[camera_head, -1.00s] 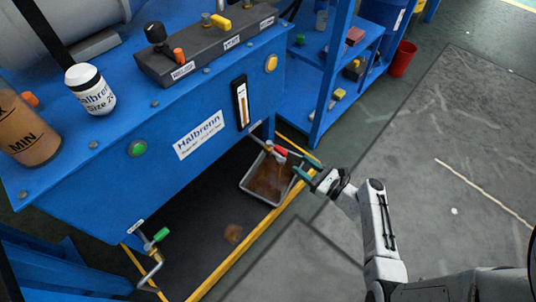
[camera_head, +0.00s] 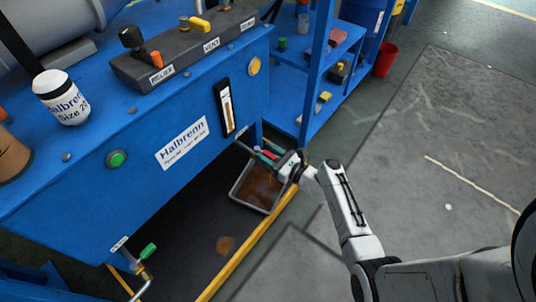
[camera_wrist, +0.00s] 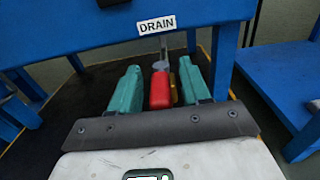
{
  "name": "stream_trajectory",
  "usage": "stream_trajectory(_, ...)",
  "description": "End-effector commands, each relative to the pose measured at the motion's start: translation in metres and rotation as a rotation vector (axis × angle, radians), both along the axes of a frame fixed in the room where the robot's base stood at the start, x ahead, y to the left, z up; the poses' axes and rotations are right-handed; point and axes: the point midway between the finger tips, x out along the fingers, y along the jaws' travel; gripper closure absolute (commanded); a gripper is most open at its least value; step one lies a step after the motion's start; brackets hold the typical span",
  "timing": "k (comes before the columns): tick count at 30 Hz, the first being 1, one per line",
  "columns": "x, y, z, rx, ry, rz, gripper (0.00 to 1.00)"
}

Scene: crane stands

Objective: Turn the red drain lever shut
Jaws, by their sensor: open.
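The red drain lever (camera_wrist: 161,90) shows in the wrist view below a white DRAIN label (camera_wrist: 156,25). A brass part shows just right of the lever. My gripper (camera_wrist: 160,84) is open, with one green finger on each side of the lever. A narrow gap shows on both sides, wider on the left. In the head view my gripper (camera_head: 266,152) is at the lever (camera_head: 269,154), which is partly hidden by the fingers. A metal tray (camera_head: 239,182) with brown liquid sits below on the floor.
The blue Halbrenn machine (camera_head: 185,115) stands at left, with a green-handled valve (camera_head: 149,251) at its lower left. A blue shelf (camera_head: 292,88) stands behind my gripper. A red bucket (camera_head: 384,60) is farther back. The grey floor at right is clear.

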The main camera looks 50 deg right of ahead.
Motion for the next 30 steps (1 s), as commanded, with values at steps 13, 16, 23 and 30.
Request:
stream_trajectory(13, -0.0004, 0.0001, 0.0, 0.0, 0.0, 0.0, 0.81)
stream_trajectory(16, -0.0004, 0.0, 0.0, 0.0, 0.0, 0.0, 0.91)
stream_trajectory(23, -0.0005, 0.0, -0.0001, 0.0, 0.0, 0.0, 1.0)
stream_trajectory(30, -0.0006, 0.0, -0.0001, 0.0, 0.0, 0.0, 1.0)
